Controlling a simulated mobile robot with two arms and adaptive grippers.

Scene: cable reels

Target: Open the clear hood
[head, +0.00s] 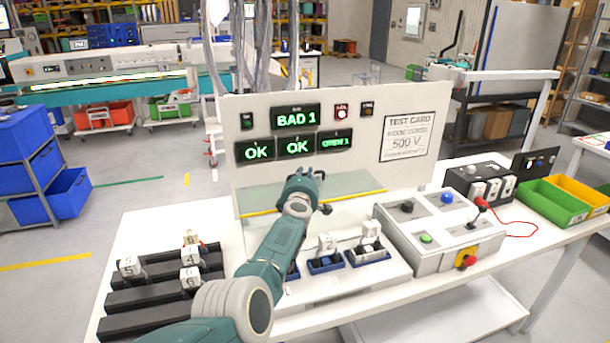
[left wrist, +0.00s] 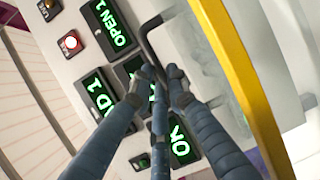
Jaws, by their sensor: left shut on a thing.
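The clear hood (head: 350,187) is a see-through, greenish panel with a yellow edge strip, in front of the upright white display panel. In the left wrist view the yellow strip (left wrist: 243,75) crosses the right side, and a dark bent handle (left wrist: 150,35) runs down to my fingers. My left gripper (head: 306,180) is at the hood, its arm reaching over the bench. In the left wrist view its blue fingers (left wrist: 160,85) close together around the handle's end. The hood stands above the blue sockets; its exact angle is hard to tell. My right gripper is not in view.
The display panel (head: 290,185) shows BAD 1, OK, OK and OPEN 1.

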